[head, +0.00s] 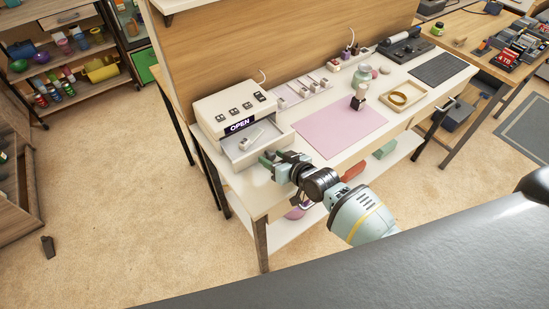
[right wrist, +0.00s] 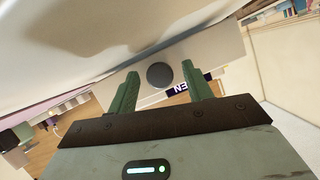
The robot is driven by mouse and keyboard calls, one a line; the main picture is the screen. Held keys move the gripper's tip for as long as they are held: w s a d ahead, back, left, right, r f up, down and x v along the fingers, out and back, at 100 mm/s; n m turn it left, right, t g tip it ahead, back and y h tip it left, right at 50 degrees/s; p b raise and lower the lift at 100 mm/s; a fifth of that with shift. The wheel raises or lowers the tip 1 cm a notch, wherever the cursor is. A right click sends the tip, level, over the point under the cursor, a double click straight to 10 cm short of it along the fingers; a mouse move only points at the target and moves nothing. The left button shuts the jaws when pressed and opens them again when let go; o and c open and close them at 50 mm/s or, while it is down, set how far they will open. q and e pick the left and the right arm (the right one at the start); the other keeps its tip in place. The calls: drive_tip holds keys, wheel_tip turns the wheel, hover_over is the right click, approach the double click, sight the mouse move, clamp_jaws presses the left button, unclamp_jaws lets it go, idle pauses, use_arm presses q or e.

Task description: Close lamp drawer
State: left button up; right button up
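A white box-shaped unit (head: 228,108) with several dark-topped buttons and an OPEN sign stands at the left end of the white desk. Its drawer (head: 262,150) is pulled out towards the front, with a small white item (head: 252,139) in it. My right gripper (head: 268,158) is at the drawer's front right side. In the right wrist view its two green fingers (right wrist: 159,70) are apart. A dark round knob (right wrist: 160,76) on a pale face shows between them, with no clear contact. My left gripper is not in view.
A pink mat (head: 342,128), a wooden tray (head: 402,97) and a jar (head: 363,74) lie to the right on the desk (head: 262,194). A wooden panel rises behind. A shelf below the desk holds several items.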

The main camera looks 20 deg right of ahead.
drive_tip(key=shift+s+d+r, duration=0.2)
drive_tip(key=shift+s+r, duration=0.05)
drive_tip(key=shift+s, duration=0.2)
drive_tip(key=p+v, duration=0.1)
drive_tip(key=v, duration=0.4)
drive_tip(key=shift+s+d+r, duration=0.15)
drive_tip(key=shift+s+d, duration=0.05)
drive_tip(key=shift+s, duration=0.15)
drive_tip(key=shift+s+d+r, duration=0.15)
drive_tip(key=shift+s, duration=0.25)
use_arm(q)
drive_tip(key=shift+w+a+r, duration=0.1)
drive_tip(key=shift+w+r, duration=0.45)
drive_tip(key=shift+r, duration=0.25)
